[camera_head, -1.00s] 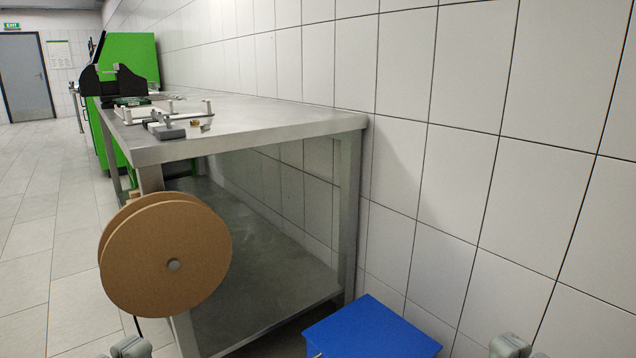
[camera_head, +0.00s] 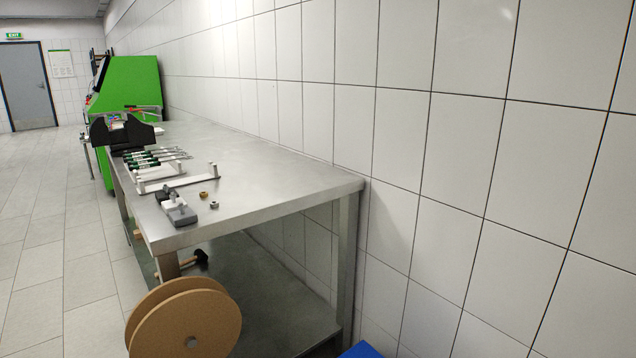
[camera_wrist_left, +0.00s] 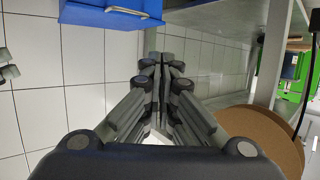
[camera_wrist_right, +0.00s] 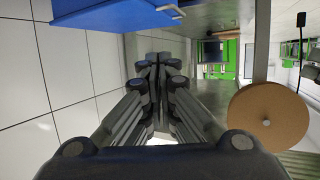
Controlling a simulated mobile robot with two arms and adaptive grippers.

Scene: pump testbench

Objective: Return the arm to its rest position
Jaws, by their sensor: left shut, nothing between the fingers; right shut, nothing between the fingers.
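My left gripper (camera_wrist_left: 161,82) shows in the left wrist view with its fingers together and nothing between them. My right gripper (camera_wrist_right: 158,75) shows in the right wrist view, also with its fingers together and empty. Neither gripper nor arm shows in the head view now. Both grippers are apart from the steel workbench and from the blue box, which lies beyond the fingertips at the top of both wrist views.
The steel workbench (camera_head: 275,172) stands along the tiled wall, with a grey block (camera_head: 178,207), small fittings and several green-handled tools (camera_head: 150,157) on it. A cardboard-coloured reel (camera_head: 185,320) is at its near end. A blue box (camera_head: 362,350) is beside it. Floor at left is clear.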

